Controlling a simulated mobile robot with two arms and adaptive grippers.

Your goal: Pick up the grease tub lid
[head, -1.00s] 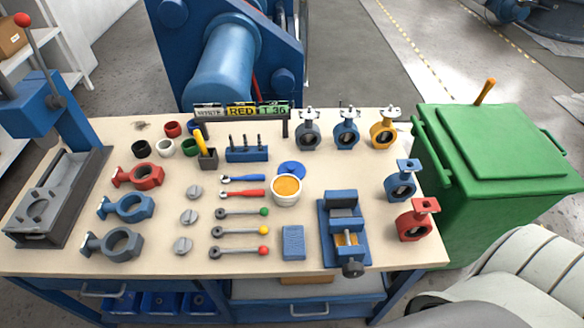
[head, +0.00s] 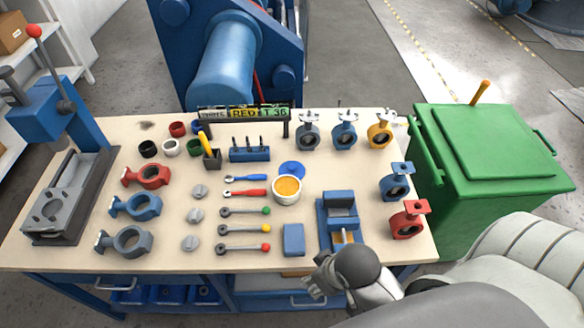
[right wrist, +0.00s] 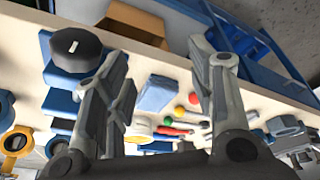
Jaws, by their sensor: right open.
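The grease tub lid (head: 293,168) is a flat blue disc on the bench, just behind the white tub of orange grease (head: 286,196). The tub partly overlaps it in the head view. In the right wrist view a blue disc, the lid (right wrist: 158,147), shows low between my fingers beside the tub (right wrist: 138,137). My right gripper (head: 318,278) is over the bench's front edge, well in front of the lid and apart from it. In the right wrist view it (right wrist: 160,58) is open with nothing between its fingers. My left gripper is out of view.
A blue vise (head: 340,205) stands right of the tub, close to my right gripper. A blue box (head: 293,239) lies in front of the tub. Wrenches and colour-knobbed levers (head: 245,230) lie to its left. Valves (head: 396,182) stand at the right. A sign rack (head: 243,112) stands behind.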

